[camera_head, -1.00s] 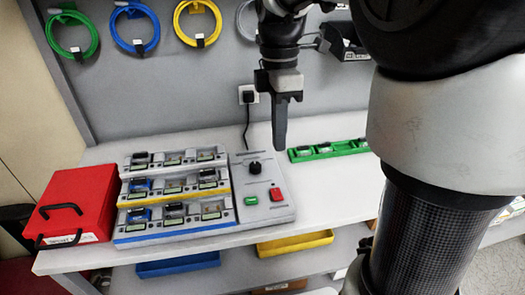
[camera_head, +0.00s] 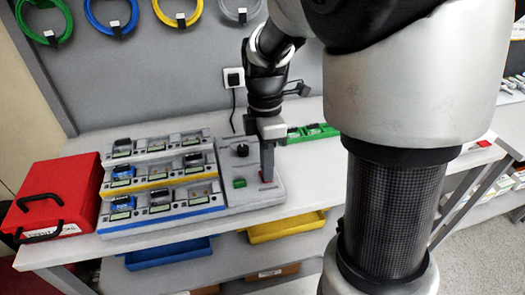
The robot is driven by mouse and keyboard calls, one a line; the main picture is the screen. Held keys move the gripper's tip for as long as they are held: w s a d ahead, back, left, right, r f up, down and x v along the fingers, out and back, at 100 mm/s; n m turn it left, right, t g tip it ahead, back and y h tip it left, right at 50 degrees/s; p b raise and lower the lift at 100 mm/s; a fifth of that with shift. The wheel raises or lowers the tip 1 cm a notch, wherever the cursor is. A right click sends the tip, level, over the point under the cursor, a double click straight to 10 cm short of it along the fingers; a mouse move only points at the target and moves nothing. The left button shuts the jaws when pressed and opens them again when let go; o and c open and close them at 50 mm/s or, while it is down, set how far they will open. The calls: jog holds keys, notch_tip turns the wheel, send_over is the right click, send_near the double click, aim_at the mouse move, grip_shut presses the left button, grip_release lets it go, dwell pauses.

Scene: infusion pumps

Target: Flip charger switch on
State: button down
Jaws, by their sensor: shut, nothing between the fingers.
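The charger (camera_head: 240,199) stands on the white table, with a grey control panel at its right end. The panel bears a black knob (camera_head: 242,149), a green element (camera_head: 239,183) and a red switch (camera_head: 262,180). My gripper (camera_head: 267,179) is shut and empty, pointing down, with its fingertips at the red switch. The fingers hide most of the switch, so I cannot tell whether they touch it or which way it is set. Several small pumps (camera_head: 160,193) sit in the charger's three stepped rows, edged white, yellow and blue.
A red case (camera_head: 60,190) with black handles lies at the left of the table. A green tray (camera_head: 315,131) is behind my gripper. A power socket (camera_head: 233,77) is on the back wall. Yellow (camera_head: 287,228) and blue (camera_head: 168,253) bins hang below the table edge.

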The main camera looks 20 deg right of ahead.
jog(key=shift+f, duration=0.1)
jog(key=shift+s+f, duration=0.15)
jog(key=shift+f, duration=0.1)
jog(key=shift+r, duration=0.1)
dwell(0.3)
jog(key=shift+w+r, duration=0.1)
jog(key=shift+w, duration=0.3)
jog(key=shift+w+p, duration=0.3)
jog(key=shift+w, duration=0.1)
jog(key=shift+r, duration=0.15)
